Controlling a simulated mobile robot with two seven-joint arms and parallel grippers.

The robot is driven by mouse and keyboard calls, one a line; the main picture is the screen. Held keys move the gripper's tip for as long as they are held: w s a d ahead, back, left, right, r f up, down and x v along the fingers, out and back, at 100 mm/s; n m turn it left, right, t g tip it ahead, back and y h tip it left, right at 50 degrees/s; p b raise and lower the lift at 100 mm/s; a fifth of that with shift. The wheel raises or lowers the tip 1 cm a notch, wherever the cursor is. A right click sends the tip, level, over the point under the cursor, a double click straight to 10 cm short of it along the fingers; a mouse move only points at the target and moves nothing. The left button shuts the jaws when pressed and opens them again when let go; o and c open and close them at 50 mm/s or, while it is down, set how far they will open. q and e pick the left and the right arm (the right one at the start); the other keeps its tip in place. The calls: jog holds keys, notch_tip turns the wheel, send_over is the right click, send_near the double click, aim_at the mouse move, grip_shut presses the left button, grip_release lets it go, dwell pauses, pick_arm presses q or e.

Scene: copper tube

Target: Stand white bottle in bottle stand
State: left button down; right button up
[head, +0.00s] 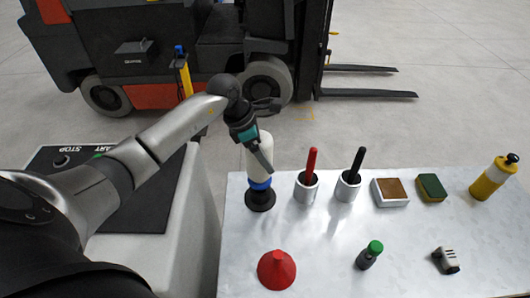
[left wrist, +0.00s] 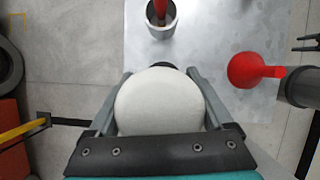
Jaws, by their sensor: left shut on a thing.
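The white bottle (head: 260,153) is upright, slightly tilted at most, at the table's left end. My left gripper (head: 264,152) is shut on its upper part. The bottle's rounded white top (left wrist: 160,100) fills the space between the two fingers in the left wrist view. Directly below the bottle are a blue band (head: 260,185) and a round black base (head: 260,201), which looks like the bottle stand. The bottle's lower end lines up with the blue band; I cannot tell whether it is fully seated. My right gripper is not clearly seen.
The grey table (head: 330,255) also holds a red-handled cup (head: 306,187), a black-handled cup (head: 347,186), a red funnel (head: 277,270), a green-capped bottle (head: 369,256), a sponge (head: 432,188) and a yellow bottle (head: 494,178). A forklift (head: 200,50) stands behind.

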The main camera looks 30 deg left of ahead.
pick_arm(q)
jog(key=shift+w+f+b, duration=0.1)
jog(key=shift+f+b, duration=1.25)
jog(key=shift+f, duration=0.3)
jog(key=shift+c, duration=0.2)
grip_release()
jog(key=shift+o, duration=0.2)
jog(key=shift+f, duration=0.1)
jog(key=p+v, duration=0.1)
jog(key=v, duration=1.4)
jog(key=shift+r, duration=0.25)
jog(key=shift+s, duration=0.2)
